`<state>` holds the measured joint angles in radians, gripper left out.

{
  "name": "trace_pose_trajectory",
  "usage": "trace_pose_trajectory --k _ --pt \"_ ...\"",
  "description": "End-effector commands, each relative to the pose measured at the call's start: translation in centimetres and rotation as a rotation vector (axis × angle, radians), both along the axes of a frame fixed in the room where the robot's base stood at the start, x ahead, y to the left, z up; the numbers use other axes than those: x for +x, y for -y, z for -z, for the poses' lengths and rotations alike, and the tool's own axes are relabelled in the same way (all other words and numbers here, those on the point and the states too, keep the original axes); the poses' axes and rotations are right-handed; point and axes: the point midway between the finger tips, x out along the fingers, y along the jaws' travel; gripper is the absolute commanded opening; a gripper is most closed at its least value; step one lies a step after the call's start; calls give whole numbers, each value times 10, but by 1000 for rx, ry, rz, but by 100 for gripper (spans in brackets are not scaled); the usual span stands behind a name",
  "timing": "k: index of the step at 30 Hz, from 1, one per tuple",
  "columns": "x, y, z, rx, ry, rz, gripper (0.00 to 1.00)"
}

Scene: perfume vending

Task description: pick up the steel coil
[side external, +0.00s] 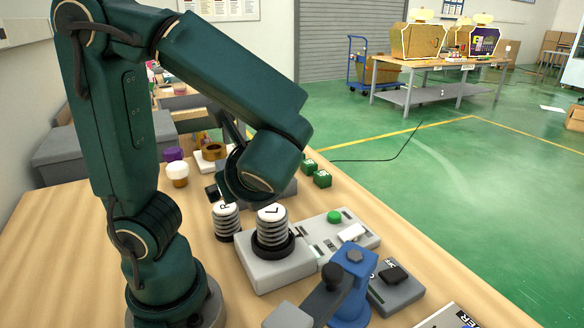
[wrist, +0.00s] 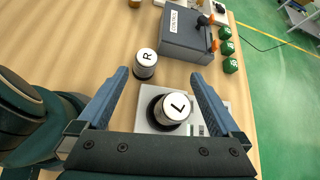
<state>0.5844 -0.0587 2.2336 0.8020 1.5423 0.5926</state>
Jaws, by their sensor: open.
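Two ribbed steel coils with white lettered caps stand upright. The coil marked R (side external: 227,222) stands on the wooden table, and it also shows in the wrist view (wrist: 145,66). The coil marked L (side external: 271,232) stands in a black ring on a pale grey base (side external: 262,275), and it shows nearer in the wrist view (wrist: 172,108). My gripper (wrist: 160,74) is open and empty, its two blue-grey fingers spread wide. In the wrist view the coils appear between the fingers, with R near the fingertips. In the side view my arm largely hides the gripper.
A dark grey box (wrist: 188,32) stands beyond the coils. Green blocks (wrist: 229,66) line the table's right edge. A green button (side external: 334,217) is on the base's panel. A blue fixture (side external: 350,285) stands in front. Bare wood lies left of R.

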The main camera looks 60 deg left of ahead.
Motion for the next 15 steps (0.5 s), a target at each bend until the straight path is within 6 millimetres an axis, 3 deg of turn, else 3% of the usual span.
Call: trace_pose_trajectory --k 6,15 --pt "33 29 -4 251 -117 298 100" --pt "34 41 13 285 -145 373 100"
